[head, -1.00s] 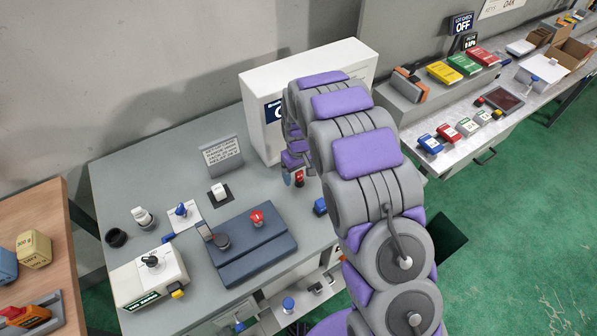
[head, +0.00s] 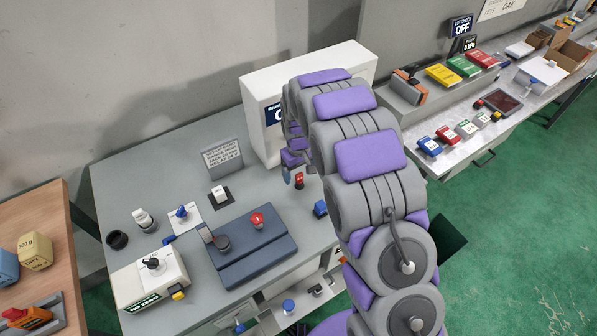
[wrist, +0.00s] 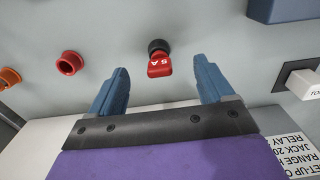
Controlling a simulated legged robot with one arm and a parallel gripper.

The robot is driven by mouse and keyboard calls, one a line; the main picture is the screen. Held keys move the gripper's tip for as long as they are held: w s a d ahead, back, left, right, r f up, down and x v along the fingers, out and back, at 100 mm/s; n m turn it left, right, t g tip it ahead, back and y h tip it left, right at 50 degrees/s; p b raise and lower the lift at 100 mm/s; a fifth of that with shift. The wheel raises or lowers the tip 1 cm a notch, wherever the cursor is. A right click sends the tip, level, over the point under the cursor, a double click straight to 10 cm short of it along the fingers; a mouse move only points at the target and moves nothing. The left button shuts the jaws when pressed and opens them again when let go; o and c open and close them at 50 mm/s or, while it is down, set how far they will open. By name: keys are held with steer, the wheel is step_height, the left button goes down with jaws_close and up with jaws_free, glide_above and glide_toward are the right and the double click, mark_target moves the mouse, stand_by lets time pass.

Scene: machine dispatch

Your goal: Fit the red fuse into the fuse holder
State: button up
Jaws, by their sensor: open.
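The red fuse (wrist: 160,67), marked 5 A, stands at a round black fuse holder (wrist: 158,46) in the wrist view; its far end meets the black collar. How deep it sits I cannot tell. My gripper (wrist: 164,84) is open, with one blue finger on each side of the fuse and a clear gap to both. In the head view the fuse (head: 299,181) shows small and red on the grey table beside my gripper's finger (head: 287,177). My arm hides part of that area.
A red ring (wrist: 69,63) and an orange ring (wrist: 10,77) lie left of the fuse in the wrist view. A white cabinet (head: 340,62) stands behind my arm. A slate-blue base with a red knob (head: 285,250) and a blue block (head: 320,208) are nearby.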

steer(key=shift+r+p, duration=0.55)
steer(key=shift+r, duration=1.4)
steer(key=shift+d+r, duration=0.1)
steer(key=shift+r, duration=0.05)
steer(key=s+d+r+m+b, duration=0.1)
steer(key=s+d+r+m, duration=0.1)
steer(key=s+d+r, duration=0.5)
steer(key=s+d+r+m+b, duration=0.15)
steer(key=s+d+r, duration=0.25)
steer(key=s+r, duration=0.45)
steer(key=s+d+m+g, duration=0.1)
steer(key=s+d, duration=0.1)
steer(key=s, duration=1)
steer(key=s+d+m, duration=0.2)
steer(key=s+d, duration=0.1)
steer(key=s, duration=0.9)
steer(key=shift+s+d+r+g, duration=0.15)
steer(key=shift+r+g, duration=0.2)
steer(key=shift+g, duration=0.05)
